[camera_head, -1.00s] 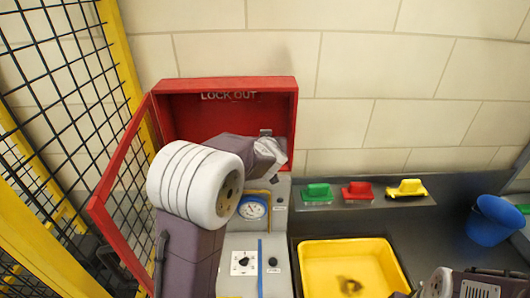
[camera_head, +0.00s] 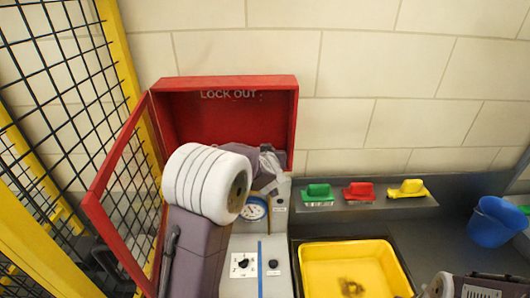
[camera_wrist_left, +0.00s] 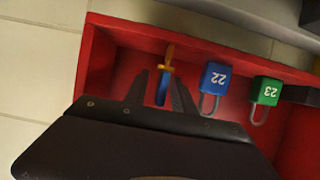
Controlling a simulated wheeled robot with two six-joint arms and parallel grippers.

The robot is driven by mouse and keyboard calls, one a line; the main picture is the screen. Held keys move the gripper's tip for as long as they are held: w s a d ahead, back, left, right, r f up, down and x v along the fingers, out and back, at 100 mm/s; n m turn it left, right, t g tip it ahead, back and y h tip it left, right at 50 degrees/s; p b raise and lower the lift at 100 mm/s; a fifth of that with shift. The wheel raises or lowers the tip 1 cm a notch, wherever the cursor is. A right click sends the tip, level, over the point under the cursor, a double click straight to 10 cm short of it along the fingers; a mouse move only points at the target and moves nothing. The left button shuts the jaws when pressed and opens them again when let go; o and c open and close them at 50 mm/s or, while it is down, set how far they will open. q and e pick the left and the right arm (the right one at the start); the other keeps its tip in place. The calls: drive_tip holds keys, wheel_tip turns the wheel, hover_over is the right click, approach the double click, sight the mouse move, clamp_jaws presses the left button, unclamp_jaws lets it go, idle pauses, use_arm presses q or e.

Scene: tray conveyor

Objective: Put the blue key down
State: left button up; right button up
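The blue key (camera_wrist_left: 162,91), with a brass-coloured part (camera_wrist_left: 168,58), shows in the left wrist view inside the red lockout box (camera_head: 228,84). My left gripper (camera_wrist_left: 158,82) has its fingers apart, one on either side of the key's blue part. A gap shows on the left of the key; I cannot tell whether the right finger touches it. In the head view my left gripper (camera_head: 270,163) is at the lower right inside the box, partly hidden by my wrist, and the key cannot be made out there. My right gripper is out of view.
A blue padlock (camera_wrist_left: 214,76) and a green padlock (camera_wrist_left: 267,91) hang beside the key. The box's red-framed door (camera_head: 96,205) stands open at left. A gauge panel (camera_head: 243,264) is below, a yellow tray (camera_head: 392,262) to its right. Green, red and yellow handled pieces line a shelf.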

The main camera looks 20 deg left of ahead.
use_arm(q)
drive_tip(key=shift+r, duration=0.2)
drive_tip(key=v, duration=1.1)
drive_tip(key=shift+s+p, duration=0.35)
drive_tip(key=shift+p, duration=0.05)
drive_tip(key=shift+d+r, duration=0.1)
drive_tip(key=shift+r, duration=0.05)
drive_tip(key=s+d+f+m+g+h, duration=0.25)
drive_tip(key=s+d+f+h, duration=0.2)
drive_tip(key=f, duration=0.35)
drive_tip(key=s+d+f+m+g+h, duration=0.2)
drive_tip(key=s+d+f+g+h, duration=0.15)
drive_tip(key=s+d+f, duration=0.35)
drive_tip(key=s+a+f+g+y, duration=0.1)
drive_tip(key=s+a+f+g, duration=0.4)
drive_tip(key=s, duration=0.4)
drive_tip(key=shift+s+y, duration=0.25)
drive_tip(key=shift+y, duration=0.15)
